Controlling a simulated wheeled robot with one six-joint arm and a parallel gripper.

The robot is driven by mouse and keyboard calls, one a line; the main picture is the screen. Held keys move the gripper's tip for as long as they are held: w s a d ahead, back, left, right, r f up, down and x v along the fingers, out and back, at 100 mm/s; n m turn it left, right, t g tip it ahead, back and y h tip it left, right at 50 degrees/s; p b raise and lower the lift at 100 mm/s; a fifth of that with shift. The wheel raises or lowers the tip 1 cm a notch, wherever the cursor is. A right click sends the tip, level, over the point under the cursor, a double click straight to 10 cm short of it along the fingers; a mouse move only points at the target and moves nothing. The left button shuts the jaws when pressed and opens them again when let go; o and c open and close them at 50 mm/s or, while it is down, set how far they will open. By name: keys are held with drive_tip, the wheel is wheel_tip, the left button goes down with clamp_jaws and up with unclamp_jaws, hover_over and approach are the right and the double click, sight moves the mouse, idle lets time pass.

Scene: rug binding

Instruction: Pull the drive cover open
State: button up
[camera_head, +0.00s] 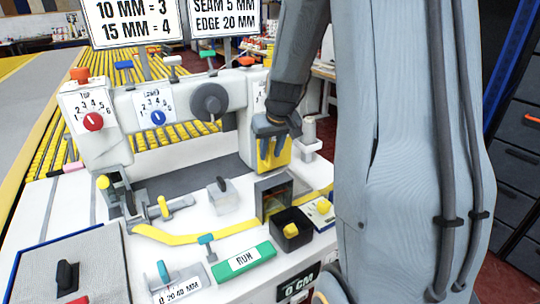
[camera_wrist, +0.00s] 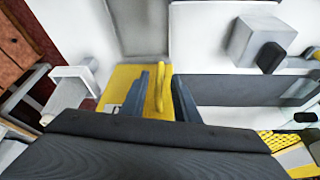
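The drive cover appears to be the yellow panel (camera_head: 284,155) on the right end of the white sewing machine, partly hidden by my gripper. In the wrist view the yellow cover (camera_wrist: 123,82) carries an upright yellow handle (camera_wrist: 159,92). My gripper (camera_head: 272,145) is in front of the cover, its fingers pointing down at it. In the wrist view my gripper (camera_wrist: 163,77) has its two dark fingers apart, one on each side of the handle. The cover looks closed.
The white machine bed (camera_head: 95,215) holds a yellow strip (camera_head: 180,238), a black open bin (camera_head: 291,243) and a green RUN plate (camera_head: 243,261). A white spool stand (camera_head: 309,130) is right of the cover. Dials and signs stand along the machine's left and back.

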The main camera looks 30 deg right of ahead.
drive_tip(key=shift+x, duration=1.4)
clamp_jaws()
